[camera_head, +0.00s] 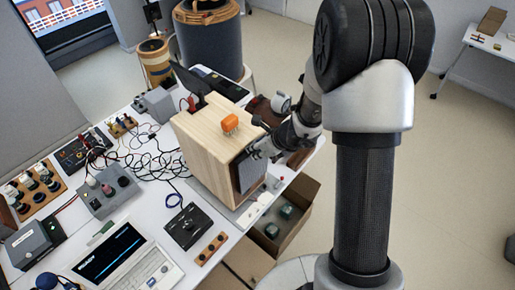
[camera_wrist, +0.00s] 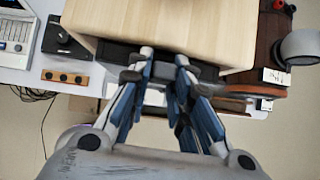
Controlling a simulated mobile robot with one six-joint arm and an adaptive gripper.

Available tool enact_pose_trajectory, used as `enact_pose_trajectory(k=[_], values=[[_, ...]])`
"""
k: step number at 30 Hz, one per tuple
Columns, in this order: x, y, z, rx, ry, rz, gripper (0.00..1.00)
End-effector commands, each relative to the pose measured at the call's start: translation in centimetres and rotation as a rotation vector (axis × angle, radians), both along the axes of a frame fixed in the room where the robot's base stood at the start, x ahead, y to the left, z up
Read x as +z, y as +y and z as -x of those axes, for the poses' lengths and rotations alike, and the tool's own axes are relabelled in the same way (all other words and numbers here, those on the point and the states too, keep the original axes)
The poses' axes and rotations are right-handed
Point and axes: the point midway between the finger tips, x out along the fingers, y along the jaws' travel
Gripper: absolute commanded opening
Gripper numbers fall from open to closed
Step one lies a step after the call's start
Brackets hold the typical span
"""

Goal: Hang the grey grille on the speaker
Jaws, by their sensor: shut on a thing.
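The speaker (camera_head: 205,149) is a pale wooden box standing on the white table, its front turned to the right toward my arm. The grey grille (camera_head: 249,174) is a dark flat panel upright at the speaker's front. My gripper (camera_head: 256,152) is shut on the grille near its upper edge. In the wrist view the speaker's wooden top (camera_wrist: 165,25) fills the upper middle, and my fingertips (camera_wrist: 160,58) meet at the dark strip along its front edge. My fingers hide much of the grille there. I cannot tell whether the grille touches the speaker's front.
A cardboard box (camera_head: 284,224) stands below the table edge. A laptop (camera_head: 124,255), a black box (camera_head: 188,226) and tangled cables (camera_head: 137,155) crowd the table left of the speaker.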

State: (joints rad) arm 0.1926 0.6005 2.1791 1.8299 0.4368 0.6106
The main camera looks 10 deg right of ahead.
Motion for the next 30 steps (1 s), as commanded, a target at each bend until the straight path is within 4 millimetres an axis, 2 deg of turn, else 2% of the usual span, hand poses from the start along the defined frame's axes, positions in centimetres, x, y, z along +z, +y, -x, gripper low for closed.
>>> enact_pose_trajectory(k=[30], values=[[-0.57, 0.01, -0.03, 0.001, -0.001, 0.000, 0.00]])
